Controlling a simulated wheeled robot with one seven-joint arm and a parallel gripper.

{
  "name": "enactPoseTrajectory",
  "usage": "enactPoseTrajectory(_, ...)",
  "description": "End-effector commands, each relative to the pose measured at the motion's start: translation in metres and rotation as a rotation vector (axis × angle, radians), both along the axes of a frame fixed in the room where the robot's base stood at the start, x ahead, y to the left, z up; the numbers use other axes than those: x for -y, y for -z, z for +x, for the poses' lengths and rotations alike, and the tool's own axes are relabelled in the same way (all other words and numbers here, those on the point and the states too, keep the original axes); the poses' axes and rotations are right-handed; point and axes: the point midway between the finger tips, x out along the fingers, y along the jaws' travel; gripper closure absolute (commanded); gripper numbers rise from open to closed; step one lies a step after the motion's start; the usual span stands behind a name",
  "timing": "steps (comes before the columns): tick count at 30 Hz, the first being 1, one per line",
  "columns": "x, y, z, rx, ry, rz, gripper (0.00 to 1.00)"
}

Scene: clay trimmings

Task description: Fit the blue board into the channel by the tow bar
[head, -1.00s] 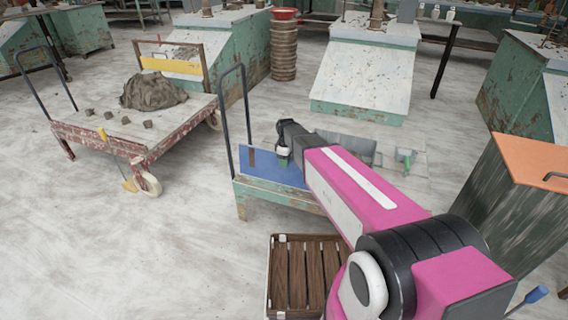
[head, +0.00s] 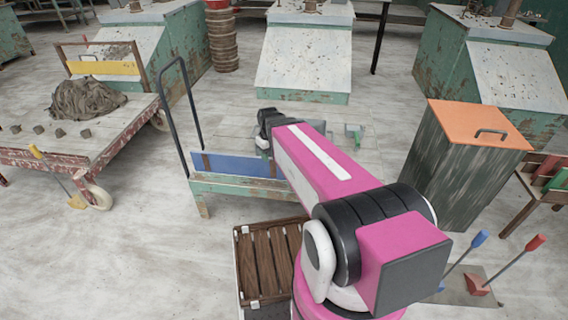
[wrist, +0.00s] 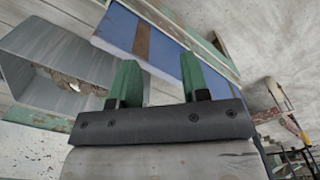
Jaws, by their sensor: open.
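My gripper (wrist: 158,62) is open with two green fingers, and nothing is clearly held. In the head view my gripper (head: 263,142) is small above the cart, behind the board. I cannot make out the channel; my arm covers the cart's right part.
A grey metal bin (wrist: 60,65) is close on the left in the wrist view. A slatted wooden crate (head: 268,262) stands in front of the cart. A red cart with clay (head: 85,98) is left; a tall orange-lidded bin (head: 470,125) is right.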

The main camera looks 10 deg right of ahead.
Motion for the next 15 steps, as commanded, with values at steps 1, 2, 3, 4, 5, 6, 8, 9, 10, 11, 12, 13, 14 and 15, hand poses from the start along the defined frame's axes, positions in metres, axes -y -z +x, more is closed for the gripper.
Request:
enactPoseTrajectory(1, 0.019, 0.0, -0.029, -0.002, 0.108, 0.0, 0.58)
enactPoseTrajectory(2, 0.027, 0.001, -0.039, -0.001, 0.172, 0.0, 0.58)
enactPoseTrajectory(3, 0.037, 0.002, -0.05, 0.0, 0.248, 0.001, 0.58)
enactPoseTrajectory(4, 0.042, 0.003, -0.057, 0.0, 0.296, 0.001, 0.58)
enactPoseTrajectory(5, 0.048, 0.003, -0.063, 0.0, 0.34, 0.001, 0.58)
enactPoseTrajectory(6, 0.053, 0.004, -0.07, 0.001, 0.389, 0.002, 0.58)
enactPoseTrajectory(8, 0.058, 0.004, -0.076, 0.002, 0.439, 0.002, 0.58)
enactPoseTrajectory(9, 0.06, 0.005, -0.078, 0.003, 0.461, 0.002, 0.58)
enactPoseTrajectory(10, 0.061, 0.005, -0.079, 0.003, 0.471, 0.002, 0.58)
enactPoseTrajectory(11, 0.062, 0.005, -0.079, 0.003, 0.478, 0.002, 0.58)
enactPoseTrajectory(12, 0.062, 0.005, -0.079, 0.003, 0.483, 0.002, 0.58)
enactPoseTrajectory(13, 0.062, 0.005, -0.078, 0.003, 0.483, 0.002, 0.58)
enactPoseTrajectory(14, 0.062, 0.005, -0.078, 0.003, 0.482, 0.002, 0.58)
enactPoseTrajectory(15, 0.062, 0.005, -0.078, 0.003, 0.481, 0.002, 0.58)
